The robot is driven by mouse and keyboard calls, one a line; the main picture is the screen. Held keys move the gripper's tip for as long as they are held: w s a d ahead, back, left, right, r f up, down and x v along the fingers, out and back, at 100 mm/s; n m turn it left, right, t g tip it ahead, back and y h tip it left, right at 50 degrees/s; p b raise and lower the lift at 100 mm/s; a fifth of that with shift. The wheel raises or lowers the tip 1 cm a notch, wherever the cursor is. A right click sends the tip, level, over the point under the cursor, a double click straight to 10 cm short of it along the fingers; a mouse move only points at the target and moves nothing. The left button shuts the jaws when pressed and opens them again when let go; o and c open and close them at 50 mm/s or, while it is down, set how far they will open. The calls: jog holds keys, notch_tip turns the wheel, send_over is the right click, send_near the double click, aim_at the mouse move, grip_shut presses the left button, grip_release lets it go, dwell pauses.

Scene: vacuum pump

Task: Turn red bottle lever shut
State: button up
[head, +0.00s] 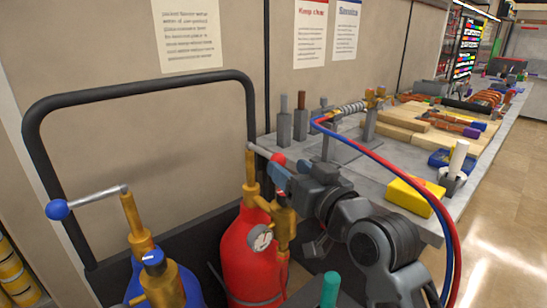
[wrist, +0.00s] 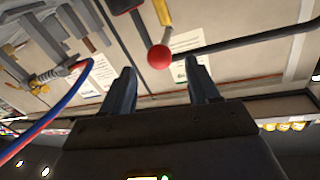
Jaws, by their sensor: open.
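The red bottle (head: 250,262) stands in a cart, with a brass valve stem (head: 250,180) on top. Its grey lever (head: 262,153) runs from the stem toward the right and ends in a red ball knob (head: 279,159). My gripper (head: 279,173) is close beside the knob and partly hides the brass fittings. In the wrist view my gripper (wrist: 160,66) is open, and the red knob (wrist: 159,56) shows between the fingertips, near their ends. A gap shows on both sides of the knob. I cannot tell how far it lies in depth.
A blue bottle (head: 188,284) with a blue-knobbed lever (head: 92,199) stands to the left. The black cart handle (head: 140,91) rises behind. A bench (head: 420,172) at the right holds a yellow block (head: 416,197). Red and blue hoses (head: 405,170) arch over my arm.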

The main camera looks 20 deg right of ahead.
aim_at(274, 156)
jog(key=w, duration=0.5)
jog(key=w+p, duration=0.1)
jog(key=w, duration=0.1)
jog(key=shift+w+a, duration=0.2)
jog(key=shift+a, duration=0.2)
jog(key=shift+c, duration=0.2)
grip_shut()
